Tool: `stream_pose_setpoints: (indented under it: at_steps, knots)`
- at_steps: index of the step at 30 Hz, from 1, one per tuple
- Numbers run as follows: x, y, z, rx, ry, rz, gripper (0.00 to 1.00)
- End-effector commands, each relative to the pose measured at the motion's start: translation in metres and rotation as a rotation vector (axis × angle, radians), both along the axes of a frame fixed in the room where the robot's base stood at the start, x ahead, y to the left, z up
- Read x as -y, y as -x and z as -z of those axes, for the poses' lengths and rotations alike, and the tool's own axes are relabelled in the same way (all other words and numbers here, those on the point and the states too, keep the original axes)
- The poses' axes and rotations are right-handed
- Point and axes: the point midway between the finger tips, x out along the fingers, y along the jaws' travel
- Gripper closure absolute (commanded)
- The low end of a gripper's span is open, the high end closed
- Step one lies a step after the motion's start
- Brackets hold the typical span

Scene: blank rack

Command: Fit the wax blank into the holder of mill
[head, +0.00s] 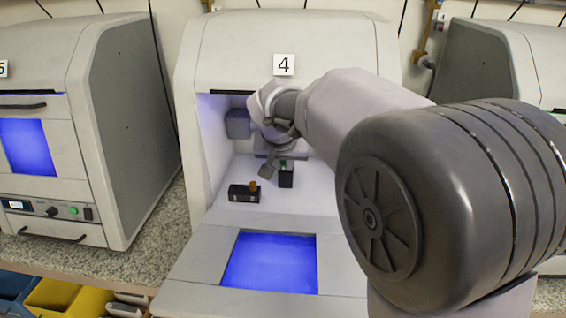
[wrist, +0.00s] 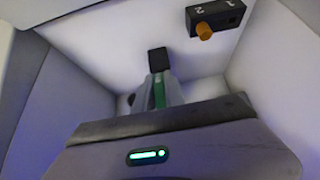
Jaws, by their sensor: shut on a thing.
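The wax blank is a thin green piece (wrist: 159,92) between my gripper's fingers (wrist: 157,84) in the wrist view. My gripper is shut on it. A small black block (wrist: 158,59), which looks like the holder, stands at the blank's far end. In the head view the black holder (head: 286,180) stands on the floor of mill 4's open chamber, with a bit of green (head: 283,163) at its top. My gripper (head: 273,164) is inside the chamber, just above and left of the holder. I cannot tell whether the blank is in the holder's slot or only above it.
A black box with an orange knob (head: 253,187) and the marks 1 and 2 stands left of the holder. Another mill (head: 125,130) stands at left.

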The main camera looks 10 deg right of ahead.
Motion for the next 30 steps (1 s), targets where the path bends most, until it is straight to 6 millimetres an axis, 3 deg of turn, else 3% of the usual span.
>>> stream_pose_setpoints:
  at_steps: [17,18,21,30]
  knots:
    - [0.004,-0.013,0.004,0.000,-0.001,0.001,1.00]
    - [0.004,-0.013,0.004,0.000,-0.001,0.001,0.80]
    - [0.004,-0.013,0.004,0.000,-0.001,0.001,0.60]
    - [0.004,-0.012,0.003,0.000,-0.001,0.001,0.60]
